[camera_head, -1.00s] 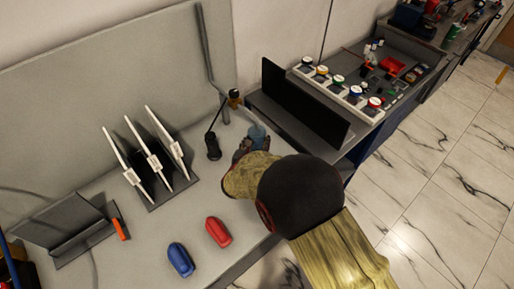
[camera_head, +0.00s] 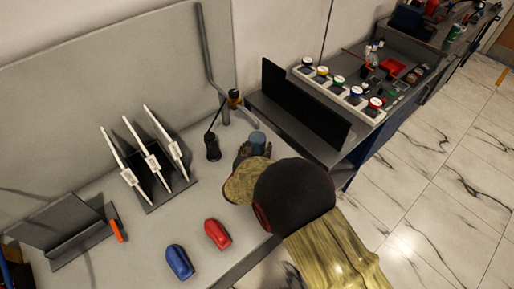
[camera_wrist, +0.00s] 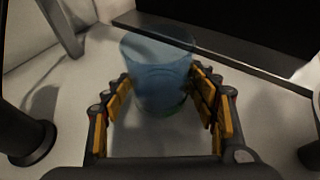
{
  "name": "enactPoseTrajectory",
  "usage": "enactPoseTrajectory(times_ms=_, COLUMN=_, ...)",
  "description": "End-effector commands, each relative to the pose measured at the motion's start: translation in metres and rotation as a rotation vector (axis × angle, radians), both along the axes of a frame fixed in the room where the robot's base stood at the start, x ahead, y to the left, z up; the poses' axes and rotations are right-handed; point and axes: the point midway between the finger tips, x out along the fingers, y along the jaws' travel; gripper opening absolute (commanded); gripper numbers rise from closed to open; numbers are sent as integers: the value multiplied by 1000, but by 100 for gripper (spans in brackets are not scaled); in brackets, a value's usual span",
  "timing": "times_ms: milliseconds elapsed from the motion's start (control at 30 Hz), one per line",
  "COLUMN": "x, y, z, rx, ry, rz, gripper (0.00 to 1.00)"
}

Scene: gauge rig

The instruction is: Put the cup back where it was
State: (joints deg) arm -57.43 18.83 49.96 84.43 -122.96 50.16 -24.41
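The cup (camera_wrist: 158,75) is blue and see-through, upright between my fingers in the wrist view. In the head view the cup (camera_head: 258,141) shows at the right end of the grey bench (camera_head: 225,185), partly hidden by my gripper. My gripper (camera_head: 247,150) is shut on the cup; in the wrist view its yellow-padded fingers (camera_wrist: 163,88) lie against both sides. The cup's base is close to the bench top; I cannot tell whether it touches.
A black post (camera_head: 212,147) stands just left of the cup, with a grey bent bar (camera_head: 212,60) behind. A black upright panel (camera_head: 304,102) is to the right.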

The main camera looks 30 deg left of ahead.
Motion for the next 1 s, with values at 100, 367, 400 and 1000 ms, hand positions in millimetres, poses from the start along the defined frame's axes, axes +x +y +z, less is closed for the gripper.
enactPoseTrajectory(times_ms=100, x=0, y=0, z=0, rx=0, ry=0, rz=0, gripper=66)
enactPoseTrajectory(times_ms=367, x=0, y=0, z=0, rx=0, ry=0, rz=0, gripper=66)
enactPoseTrajectory(times_ms=400, x=0, y=0, z=1, rx=0, ry=0, rz=0, gripper=66)
enactPoseTrajectory(times_ms=1000, x=-87, y=-19, z=42, rx=0, ry=-1, rz=2, gripper=66)
